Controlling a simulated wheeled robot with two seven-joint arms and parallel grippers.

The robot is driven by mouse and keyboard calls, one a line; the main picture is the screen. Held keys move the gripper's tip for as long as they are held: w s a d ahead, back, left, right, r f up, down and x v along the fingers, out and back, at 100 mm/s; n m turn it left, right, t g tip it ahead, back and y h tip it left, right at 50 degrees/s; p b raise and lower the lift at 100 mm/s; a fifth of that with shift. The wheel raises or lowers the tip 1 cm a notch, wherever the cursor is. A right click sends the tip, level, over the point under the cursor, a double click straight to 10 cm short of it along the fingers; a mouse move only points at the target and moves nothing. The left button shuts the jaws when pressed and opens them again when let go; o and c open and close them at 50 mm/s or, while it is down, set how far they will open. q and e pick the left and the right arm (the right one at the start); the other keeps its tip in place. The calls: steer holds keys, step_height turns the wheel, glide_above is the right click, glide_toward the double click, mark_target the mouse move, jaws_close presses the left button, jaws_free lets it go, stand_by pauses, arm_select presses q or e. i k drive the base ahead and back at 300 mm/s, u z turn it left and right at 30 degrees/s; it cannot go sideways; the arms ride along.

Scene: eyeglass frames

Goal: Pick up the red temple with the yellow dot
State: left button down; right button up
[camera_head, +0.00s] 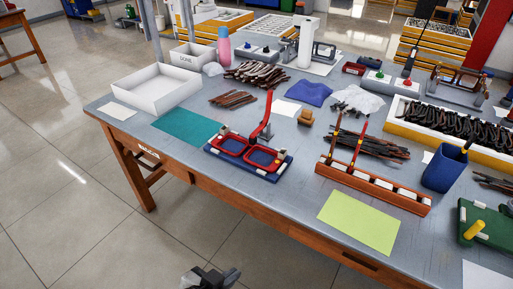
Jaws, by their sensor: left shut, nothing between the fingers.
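A long orange rack (375,187) with white-lined slots lies near the front of the table. Two slim temples stand upright in its left part: a red one with yellow on it (357,144) and, to its left, a darker brownish-red one (335,135). The exact dots are too small to make out. A red eyeglass frame (236,147) lies in a blue fixture (225,163) to the left, with one red temple (266,112) rising from its back right. My left gripper (228,276) is shut and empty at the bottom edge, over the floor in front of the table. My right gripper is out of view.
A yellow-green sheet (360,221) lies in front of the rack, a teal mat (188,127) left of the fixture. A dark blue cup (445,169) stands right of the rack. Dark temples lie in a pile (375,146) behind it. The table's front edge (225,195) lies beyond my gripper.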

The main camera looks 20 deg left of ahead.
mark_target(351, 168)
steer(key=u, duration=2.5)
steer(key=k, duration=0.95)
steer(key=z, duration=1.45)
steer(key=i, duration=0.45)
steer(key=u, duration=0.15)
